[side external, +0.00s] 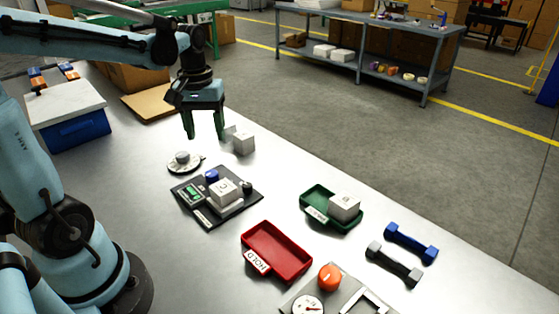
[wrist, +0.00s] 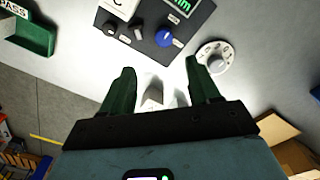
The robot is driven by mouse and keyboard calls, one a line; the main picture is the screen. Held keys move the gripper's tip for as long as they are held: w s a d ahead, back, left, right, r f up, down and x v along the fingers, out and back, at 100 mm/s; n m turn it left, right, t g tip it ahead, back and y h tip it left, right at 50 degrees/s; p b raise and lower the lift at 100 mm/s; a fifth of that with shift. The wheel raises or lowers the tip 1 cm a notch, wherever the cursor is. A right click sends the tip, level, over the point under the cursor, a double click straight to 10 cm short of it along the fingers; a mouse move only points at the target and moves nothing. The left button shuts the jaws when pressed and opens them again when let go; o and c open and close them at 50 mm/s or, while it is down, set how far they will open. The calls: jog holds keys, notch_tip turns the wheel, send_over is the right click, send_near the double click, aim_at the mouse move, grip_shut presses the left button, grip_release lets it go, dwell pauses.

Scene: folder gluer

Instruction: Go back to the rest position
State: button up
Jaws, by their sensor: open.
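My gripper (side external: 204,136) is open and empty, pointing down above the table near its far edge. In the wrist view its two green fingers (wrist: 160,68) are spread apart with nothing held between them.
A dark instrument panel (side external: 238,208) bears a white cube (side external: 224,192). A dial (side external: 183,160) lies beside it. A green tray (side external: 318,219) holds another white cube (side external: 344,206). A red HOLD tray (side external: 284,240) looks empty. Dumbbell-shaped pieces (side external: 411,243) lie at right.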

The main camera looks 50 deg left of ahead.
jog(key=s+d+m+t, duration=0.2)
jog(key=d+m+t, duration=0.4)
jog(key=d, duration=0.7)
jog(key=shift+s+d+m+t, duration=0.3)
jog(key=shift+m+t, duration=0.1)
jog(key=shift+m, duration=1)
